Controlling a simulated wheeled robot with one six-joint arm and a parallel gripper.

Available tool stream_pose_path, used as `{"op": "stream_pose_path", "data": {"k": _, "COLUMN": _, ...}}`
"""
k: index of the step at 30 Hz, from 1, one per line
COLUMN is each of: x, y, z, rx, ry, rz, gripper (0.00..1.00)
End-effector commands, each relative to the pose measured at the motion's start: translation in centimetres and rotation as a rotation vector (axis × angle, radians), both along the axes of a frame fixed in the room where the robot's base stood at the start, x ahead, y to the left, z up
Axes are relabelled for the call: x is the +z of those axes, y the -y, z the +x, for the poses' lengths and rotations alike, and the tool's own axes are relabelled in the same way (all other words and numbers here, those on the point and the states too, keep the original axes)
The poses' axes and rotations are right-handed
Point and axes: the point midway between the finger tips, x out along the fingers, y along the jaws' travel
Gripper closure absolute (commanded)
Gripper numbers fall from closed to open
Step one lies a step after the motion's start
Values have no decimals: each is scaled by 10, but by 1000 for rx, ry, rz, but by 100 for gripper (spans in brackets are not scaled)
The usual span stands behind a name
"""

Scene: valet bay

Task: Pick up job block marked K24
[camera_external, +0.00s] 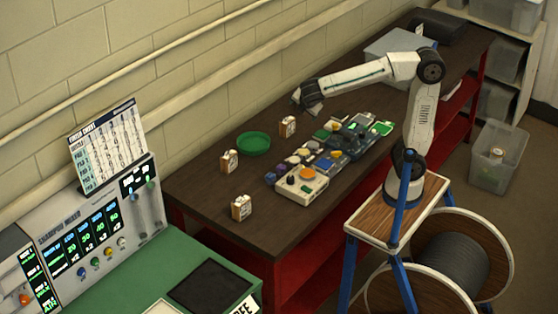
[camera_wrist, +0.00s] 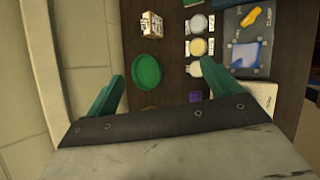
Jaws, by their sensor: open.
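Three small white-and-brown job blocks stand on the dark bench in the external view: one near the wall behind the green dish (camera_external: 288,126), one left of the dish (camera_external: 229,161), and one nearer the front left (camera_external: 242,208). Their markings are too small to read, so I cannot tell which is K24. My gripper (camera_external: 308,98) is raised above the bench near the far block. In the wrist view its green fingers (camera_wrist: 162,75) are spread and empty. One block (camera_wrist: 151,22) shows ahead of the fingers, its print unreadable.
The green dish (camera_external: 253,143) also shows in the wrist view between the fingers (camera_wrist: 147,71). Right of the blocks is a cluster of jars, coloured pads and a cream control box (camera_external: 301,186). The wall runs along the bench's back edge. The bench's left end is mostly clear.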

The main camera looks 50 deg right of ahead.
Motion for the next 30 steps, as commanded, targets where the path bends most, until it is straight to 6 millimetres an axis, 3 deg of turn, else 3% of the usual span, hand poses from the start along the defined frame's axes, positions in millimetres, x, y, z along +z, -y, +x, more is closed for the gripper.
{"op": "stream_pose_path", "data": {"k": 1, "x": -4, "y": -44, "z": 10, "rx": 150, "ry": 1, "rz": -87, "gripper": 11}}
{"op": "stream_pose_path", "data": {"k": 6, "x": -11, "y": -172, "z": 19, "rx": 572, "ry": 44, "rz": -361, "gripper": 11}}
{"op": "stream_pose_path", "data": {"k": 12, "x": -24, "y": -284, "z": -5, "rx": 897, "ry": 109, "rz": -594, "gripper": 11}}
{"op": "stream_pose_path", "data": {"k": 18, "x": -40, "y": -369, "z": -44, "rx": 1128, "ry": 175, "rz": -776, "gripper": 11}}
{"op": "stream_pose_path", "data": {"k": 20, "x": -56, "y": -382, "z": -50, "rx": 1167, "ry": 183, "rz": -814, "gripper": 11}}
{"op": "stream_pose_path", "data": {"k": 21, "x": -79, "y": -377, "z": -48, "rx": 1159, "ry": 176, "rz": -811, "gripper": 11}}
{"op": "stream_pose_path", "data": {"k": 24, "x": -120, "y": -376, "z": -47, "rx": 1156, "ry": 178, "rz": -807, "gripper": 11}}
{"op": "stream_pose_path", "data": {"k": 30, "x": -180, "y": -376, "z": -47, "rx": 1151, "ry": 181, "rz": -802, "gripper": 11}}
